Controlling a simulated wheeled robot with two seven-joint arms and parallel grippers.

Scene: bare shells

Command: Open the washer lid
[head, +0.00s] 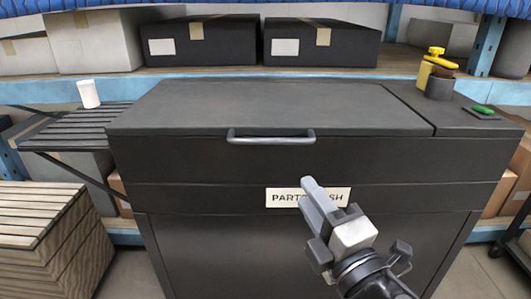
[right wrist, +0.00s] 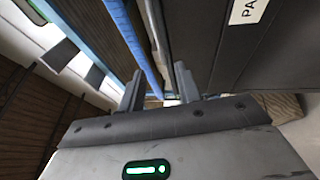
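The washer (head: 190,197) is a dark grey cabinet labelled "PARTS WASH" in the middle of the head view. Its wide flat lid (head: 260,103) lies shut on top. A grey bar handle (head: 271,140) sits at the lid's front edge. My right gripper (head: 311,188) is in front of the washer, below and slightly right of the handle, overlapping the label in the picture. In the right wrist view its two fingers (right wrist: 160,85) stand apart with nothing between them. The washer's label (right wrist: 248,10) shows partly at the top there. My left gripper is not in view.
A slatted side shelf (head: 75,131) with a white cup (head: 88,94) adjoins the washer's left. A yellow item (head: 432,66), a dark cup (head: 440,86) and a green button (head: 483,109) are at its right. A slatted crate (head: 50,235) stands front left. Boxes (head: 201,42) fill the shelf behind.

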